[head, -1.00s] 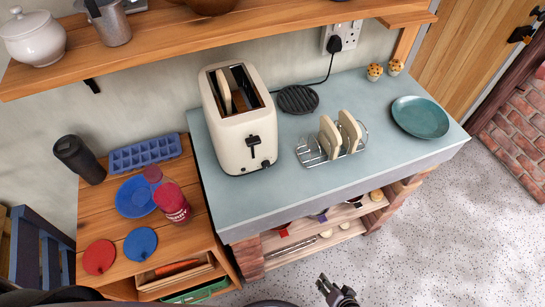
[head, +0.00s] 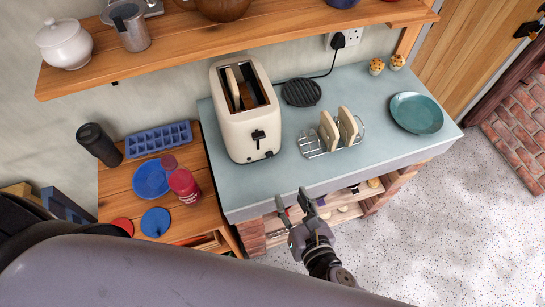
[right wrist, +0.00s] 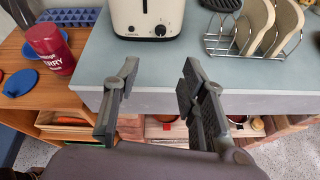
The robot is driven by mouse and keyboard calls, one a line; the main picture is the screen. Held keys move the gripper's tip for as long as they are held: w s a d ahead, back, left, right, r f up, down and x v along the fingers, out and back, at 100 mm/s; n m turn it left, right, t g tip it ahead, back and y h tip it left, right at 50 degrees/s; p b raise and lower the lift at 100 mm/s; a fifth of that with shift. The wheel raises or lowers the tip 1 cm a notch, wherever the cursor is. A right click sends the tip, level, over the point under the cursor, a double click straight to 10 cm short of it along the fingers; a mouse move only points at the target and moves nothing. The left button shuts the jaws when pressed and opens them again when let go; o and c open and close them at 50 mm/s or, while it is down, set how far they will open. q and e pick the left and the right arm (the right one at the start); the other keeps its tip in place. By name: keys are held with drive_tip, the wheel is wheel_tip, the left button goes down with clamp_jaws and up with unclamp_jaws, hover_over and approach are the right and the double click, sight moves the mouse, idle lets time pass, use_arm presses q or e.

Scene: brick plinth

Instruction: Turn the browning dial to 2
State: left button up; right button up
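The cream toaster (head: 238,136) stands upright on the blue-grey worktop, with a bread slice (head: 232,90) in one slot. Its black lever (head: 258,136) is on the front face. The small dark browning dial (head: 269,154) sits low on that face, to the right of the lever. In the right wrist view the dial (right wrist: 160,30) is clear, but its setting is too small to read. My right gripper (head: 294,206) is open and empty, in front of the worktop's front edge and apart from the toaster. My left gripper is not in view.
A toast rack (head: 314,148) with bread slices stands right of the toaster. A black trivet (head: 301,92) and a teal plate (head: 416,113) lie on the worktop (head: 370,85). A red bottle (head: 184,186) stands on the lower wooden table at left. A shelf (head: 200,48) hangs above.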

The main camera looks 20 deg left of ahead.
sight(270, 156)
drive_tip(key=p+x, duration=0.1)
drive_tip(key=x, duration=1.5)
drive_tip(key=shift+w+a+f+p, duration=0.15)
drive_tip(key=shift+w+a+p, duration=0.05)
drive_tip(key=shift+w+p, duration=0.15)
drive_tip(key=shift+c, duration=0.3)
clamp_jaws()
